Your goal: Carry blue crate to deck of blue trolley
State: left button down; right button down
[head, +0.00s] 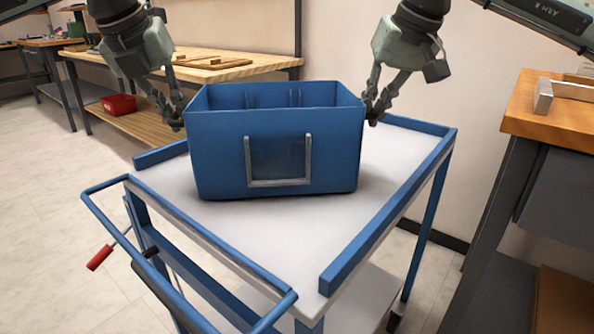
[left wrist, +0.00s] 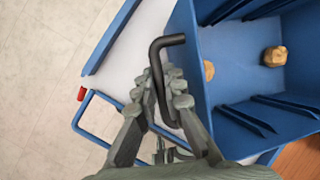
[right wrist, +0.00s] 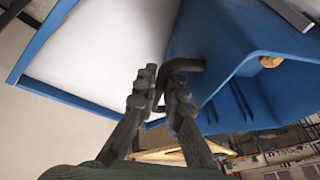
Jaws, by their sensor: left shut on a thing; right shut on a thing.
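The blue crate (head: 220,150) is over the white deck (head: 300,235) of the blue trolley, upright, with a metal-framed label holder on its near face. Whether its base touches the deck or hangs just above it I cannot tell. My left gripper (head: 181,118) is shut on the black handle (left wrist: 157,60) at the crate's left side. My right gripper (head: 371,115) is shut on the dark handle (right wrist: 180,66) at its right side. Inside the crate, tan lumps (left wrist: 275,56) lie on the floor in the left wrist view.
The trolley has blue edge rails (head: 385,225) and a blue push handle (head: 190,270) at the near left. A wooden-topped bench (head: 550,118) stands close at the right. A workbench (head: 220,68) with a red bin (head: 119,104) below stands behind left. Floor at left is clear.

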pick_arm(q)
jog(key=shift+a+f+b, duration=0.1)
jog(key=shift+f+b, duration=0.25)
jog(key=shift+f, duration=0.2)
pick_arm(e)
jog(key=shift+d+f, duration=0.1)
jog(key=shift+f, duration=0.45)
pick_arm(q)
jog(key=c, duration=1.9)
grip_release()
jog(key=shift+r+p, duration=0.3)
jog(key=shift+p, duration=0.05)
pick_arm(e)
jog(key=c, duration=1.9)
grip_release()
jog(key=shift+r, duration=0.25)
pick_arm(q)
jog(key=shift+o, duration=1.4)
pick_arm(e)
jog(key=shift+o, duration=1.4)
jog(key=shift+r, duration=0.1)
